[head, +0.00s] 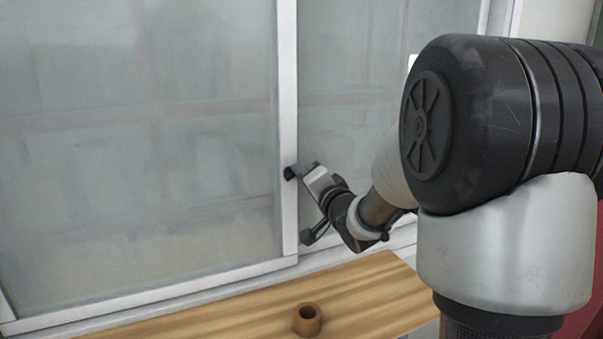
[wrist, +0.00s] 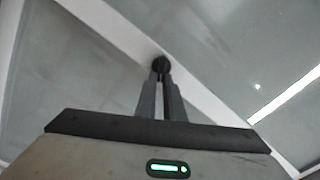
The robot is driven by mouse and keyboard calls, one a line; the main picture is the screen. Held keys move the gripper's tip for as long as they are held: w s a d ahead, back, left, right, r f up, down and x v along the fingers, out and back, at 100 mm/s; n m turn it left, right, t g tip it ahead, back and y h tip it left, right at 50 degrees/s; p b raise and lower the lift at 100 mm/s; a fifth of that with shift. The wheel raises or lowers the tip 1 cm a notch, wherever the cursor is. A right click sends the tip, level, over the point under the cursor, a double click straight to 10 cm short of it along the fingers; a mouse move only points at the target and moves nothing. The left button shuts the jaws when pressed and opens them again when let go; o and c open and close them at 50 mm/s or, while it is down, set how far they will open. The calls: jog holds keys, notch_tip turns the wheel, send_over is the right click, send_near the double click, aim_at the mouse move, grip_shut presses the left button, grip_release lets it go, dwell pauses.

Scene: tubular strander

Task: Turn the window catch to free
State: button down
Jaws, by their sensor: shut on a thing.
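The window (head: 140,140) has large frosted panes in pale frames. Its dark catch (wrist: 161,64) is on the middle upright frame bar (head: 288,120), and shows in the wrist view just beyond my fingertips. In the head view my gripper (head: 298,172) reaches that bar from the right, at about the lower third of the pane. In the wrist view the two dark fingers (wrist: 161,76) are close together, with their tips at the catch, shut on it. The fingers hide part of the catch, and I cannot tell which way it is turned.
A wooden sill (head: 370,300) runs below the window. A small brown ring-shaped cup (head: 307,320) stands on it, below and in front of my gripper. My arm fills the right side of the head view. The space left of the gripper, before the pane, is clear.

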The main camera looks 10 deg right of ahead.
dwell(0.4)
jog(key=c, duration=1.9)
grip_release()
jog(key=shift+o, duration=0.2)
jog(key=shift+s+f, duration=0.1)
jog(key=shift+s, duration=0.05)
